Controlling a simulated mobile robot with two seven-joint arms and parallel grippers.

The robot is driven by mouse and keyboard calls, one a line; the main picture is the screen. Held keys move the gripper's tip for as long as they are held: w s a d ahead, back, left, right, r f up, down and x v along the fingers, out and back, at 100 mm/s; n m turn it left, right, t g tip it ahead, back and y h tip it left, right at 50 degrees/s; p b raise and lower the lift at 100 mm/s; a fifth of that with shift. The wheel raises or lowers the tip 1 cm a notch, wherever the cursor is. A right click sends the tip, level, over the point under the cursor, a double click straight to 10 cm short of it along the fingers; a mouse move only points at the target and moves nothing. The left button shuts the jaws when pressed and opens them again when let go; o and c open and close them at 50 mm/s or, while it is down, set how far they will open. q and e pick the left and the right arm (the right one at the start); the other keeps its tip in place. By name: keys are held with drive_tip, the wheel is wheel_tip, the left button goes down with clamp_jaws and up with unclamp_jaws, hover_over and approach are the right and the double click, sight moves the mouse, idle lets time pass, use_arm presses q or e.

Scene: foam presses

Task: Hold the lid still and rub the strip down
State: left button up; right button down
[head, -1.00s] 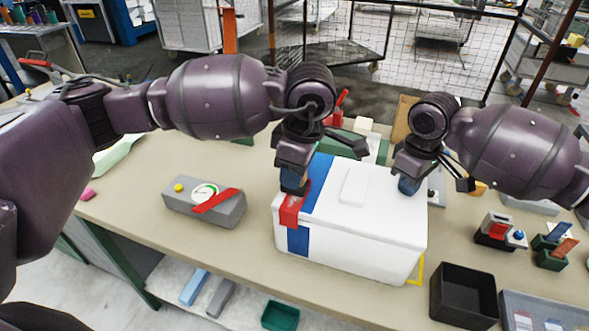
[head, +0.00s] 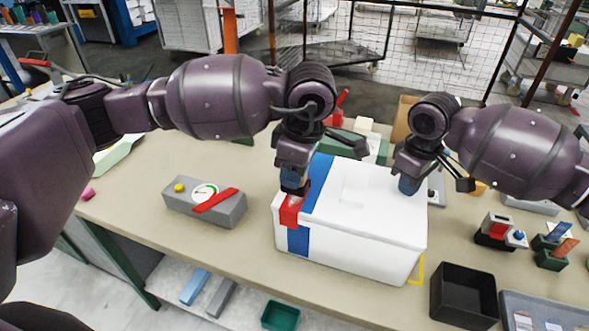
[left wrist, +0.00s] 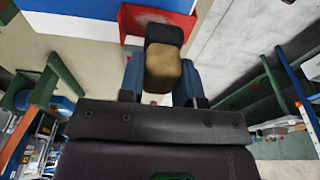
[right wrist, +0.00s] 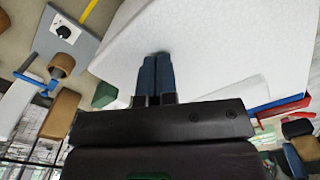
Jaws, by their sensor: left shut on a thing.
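The white box (head: 350,240) stands on the bench with its white lid (head: 375,205) on. A blue band (head: 319,185) runs across the lid and down the front. A red strip (head: 290,212) lies at the lid's front left edge and hangs over the front; it also shows in the left wrist view (left wrist: 135,20). My left gripper (head: 293,187) is shut on a tan and black block (left wrist: 163,70), over the strip at the lid's edge. Their exact contact is hidden. My right gripper (right wrist: 156,62) is shut, fingertips together, against the lid's right part.
A grey gauge box (head: 205,203) with a red bar sits left of the white box. A yellow frame (head: 416,270) shows by the box's right corner. Bench in front left is clear.

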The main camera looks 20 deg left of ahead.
use_arm(q)
drive_tip(key=shift+s, duration=0.1)
drive_tip(key=shift+s+a, duration=0.1)
drive_tip(key=shift+s, duration=1.3)
drive_tip(key=shift+f, duration=1.3)
drive_tip(key=shift+w, duration=0.2)
drive_tip(key=shift+w, duration=0.65)
drive_tip(key=shift+w, duration=0.15)
drive_tip(key=shift+w, duration=1.3)
